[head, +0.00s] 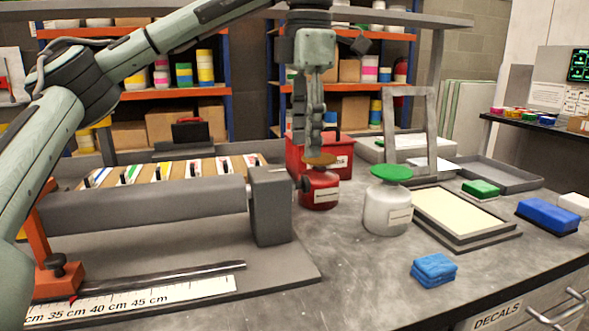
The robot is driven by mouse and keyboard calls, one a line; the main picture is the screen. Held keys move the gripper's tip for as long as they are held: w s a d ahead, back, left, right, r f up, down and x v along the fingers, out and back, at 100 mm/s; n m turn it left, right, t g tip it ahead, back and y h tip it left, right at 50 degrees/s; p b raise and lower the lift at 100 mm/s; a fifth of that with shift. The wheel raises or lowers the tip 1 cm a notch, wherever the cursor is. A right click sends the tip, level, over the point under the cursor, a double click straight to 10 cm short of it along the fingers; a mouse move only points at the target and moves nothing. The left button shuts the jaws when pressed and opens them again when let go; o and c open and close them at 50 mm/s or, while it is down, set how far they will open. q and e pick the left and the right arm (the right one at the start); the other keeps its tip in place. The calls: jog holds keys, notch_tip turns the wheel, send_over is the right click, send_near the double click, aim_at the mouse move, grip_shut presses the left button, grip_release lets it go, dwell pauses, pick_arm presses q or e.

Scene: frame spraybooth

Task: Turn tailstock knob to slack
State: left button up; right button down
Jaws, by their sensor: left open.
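A long grey roller (150,208) lies between an upright grey block (270,205) on its right and an orange bracket (48,232) on its left. A dark knob (58,264) sits low on the orange bracket, which I take for the tailstock; its slack or tight state cannot be read. My left gripper (318,146) points down above a red jar (320,188) with a brownish lid, right of the grey block and far from the dark knob. The gripper shows edge-on, open and holding nothing visible. Whether it touches the lid is unclear. My right gripper is out of view.
A ruler (150,301) and a metal rod (165,278) lie in front of the roller. The bench's front middle is clear.

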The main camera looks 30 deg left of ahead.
aim_at(306, 177)
pick_arm(q)
notch_tip(306, 177, down, 7)
jog(key=shift+w+f+b, duration=0.1)
jog(key=shift+f+b, duration=0.05)
jog(key=shift+b, duration=0.8)
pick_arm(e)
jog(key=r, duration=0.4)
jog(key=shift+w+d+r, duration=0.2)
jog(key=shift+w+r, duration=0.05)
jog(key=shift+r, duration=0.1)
pick_arm(q)
jog(key=shift+c, duration=0.4)
grip_shut()
